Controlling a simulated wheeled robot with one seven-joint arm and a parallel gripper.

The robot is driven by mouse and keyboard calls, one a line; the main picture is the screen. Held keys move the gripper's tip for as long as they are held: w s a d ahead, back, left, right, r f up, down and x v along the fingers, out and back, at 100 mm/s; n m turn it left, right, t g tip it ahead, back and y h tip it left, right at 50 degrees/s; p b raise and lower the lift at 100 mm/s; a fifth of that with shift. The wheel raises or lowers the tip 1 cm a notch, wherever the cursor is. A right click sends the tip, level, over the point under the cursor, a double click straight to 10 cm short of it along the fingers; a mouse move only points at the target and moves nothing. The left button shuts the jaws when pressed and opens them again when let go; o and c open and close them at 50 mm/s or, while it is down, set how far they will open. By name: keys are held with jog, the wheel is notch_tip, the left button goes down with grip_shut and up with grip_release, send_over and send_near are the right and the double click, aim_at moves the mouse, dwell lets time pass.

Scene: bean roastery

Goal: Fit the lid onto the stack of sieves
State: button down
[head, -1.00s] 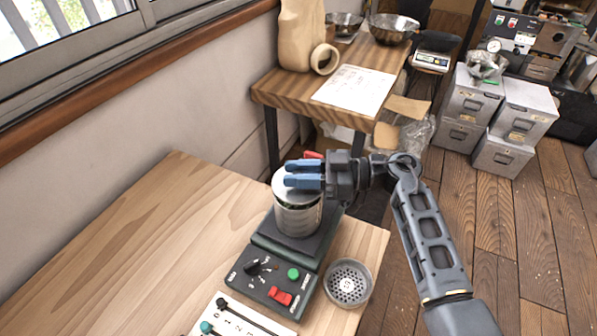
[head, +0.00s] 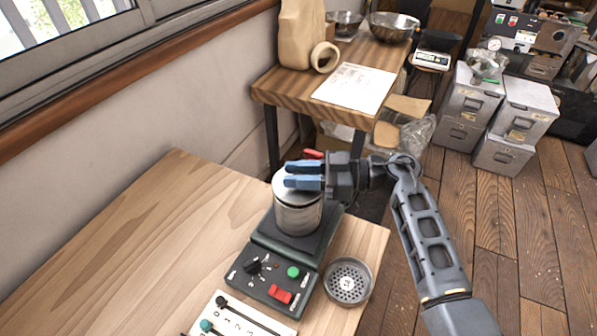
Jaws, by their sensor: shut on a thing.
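The stack of sieves (head: 298,219) is a metal cylinder standing upright on the dark green shaker machine (head: 258,234). The round silvery lid (head: 283,196) lies on top of the stack and looks level, with no clear gap at its rim. My gripper (head: 303,176), with blue fingers, comes in from the right and is shut on the lid at its top. The fingers and wrist hide part of the lid, so its grip point is not clear.
A round perforated sieve (head: 349,281) lies on the wooden table (head: 140,240) right of the machine. The table's left side is clear. A second table (head: 290,92) stands behind.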

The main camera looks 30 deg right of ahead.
jog(key=shift+f, duration=0.4)
jog(key=c, duration=1.1)
grip_release()
jog(key=shift+v, duration=5.5)
jog(key=s+a+r+m+t+h, duration=0.2)
jog(key=s+a+r+m+t, duration=0.1)
jog(key=s+a+t, duration=0.8)
jog(key=s+m+g+h, duration=0.1)
jog(key=s+m+h, duration=0.2)
jog(key=s, duration=0.5)
jog(key=s+d+r+m+g+h, duration=0.1)
jog(key=s+m+g+h, duration=0.1)
jog(key=s+h, duration=0.3)
jog(key=s+r+m+g+h+b, duration=0.1)
jog(key=s+h, duration=0.4)
jog(key=s, duration=0.5)
jog(key=shift+s+d+r+m+g, duration=0.1)
jog(key=shift+s+m+g, duration=0.15)
jog(key=shift+m, duration=0.45)
jog(key=shift+s+d+r+m+g, duration=0.15)
jog(key=shift+m+g, duration=0.2)
jog(key=shift+m, duration=0.35)
